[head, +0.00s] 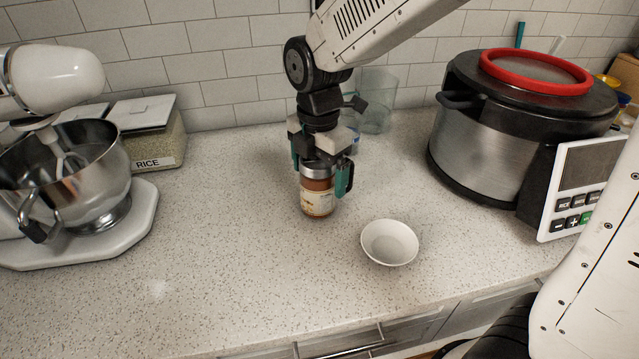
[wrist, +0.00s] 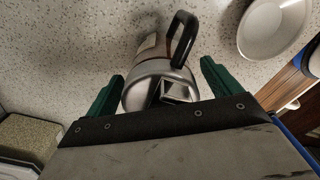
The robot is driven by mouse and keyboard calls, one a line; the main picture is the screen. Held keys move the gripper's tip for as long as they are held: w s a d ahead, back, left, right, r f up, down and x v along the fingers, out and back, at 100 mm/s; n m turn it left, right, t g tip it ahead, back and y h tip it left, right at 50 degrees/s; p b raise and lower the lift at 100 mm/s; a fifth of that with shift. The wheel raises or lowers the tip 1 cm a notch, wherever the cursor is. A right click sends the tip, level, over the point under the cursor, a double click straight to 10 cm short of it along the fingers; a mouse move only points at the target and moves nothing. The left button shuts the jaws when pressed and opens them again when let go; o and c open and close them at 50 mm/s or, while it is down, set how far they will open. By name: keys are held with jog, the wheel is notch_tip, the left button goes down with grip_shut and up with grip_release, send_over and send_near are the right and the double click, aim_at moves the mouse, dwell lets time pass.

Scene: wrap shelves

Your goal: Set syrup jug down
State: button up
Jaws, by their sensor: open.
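The syrup jug (head: 318,198) is a small amber jar with a cream label and a metal top. It stands upright on the speckled counter, left of and behind the white bowl (head: 389,243). My gripper (head: 324,175) is above and around the jug's top, pointing down, with its green fingers apart. In the wrist view the jug's metal lid and dark handle (wrist: 184,40) show between the open fingers of my gripper (wrist: 160,85). There is a gap between the right finger and the lid; the left finger is close to the lid.
A stand mixer (head: 70,170) and a rice container (head: 155,145) are at the left. A large steel cooker (head: 480,150) with a red ring stands at the right. A clear cup (head: 378,105) is behind my gripper. The counter's front left is clear.

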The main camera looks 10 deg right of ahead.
jog(key=c, duration=1.7)
jog(key=shift+r, duration=0.1)
jog(key=shift+r, duration=0.45)
notch_tip(320, 180, up, 3)
jog(key=shift+f, duration=0.1)
jog(key=s, duration=1)
jog(key=s+r, duration=0.1)
jog(key=s, duration=0.5)
jog(key=shift+a+r, duration=0.1)
jog(key=shift+a, duration=0.1)
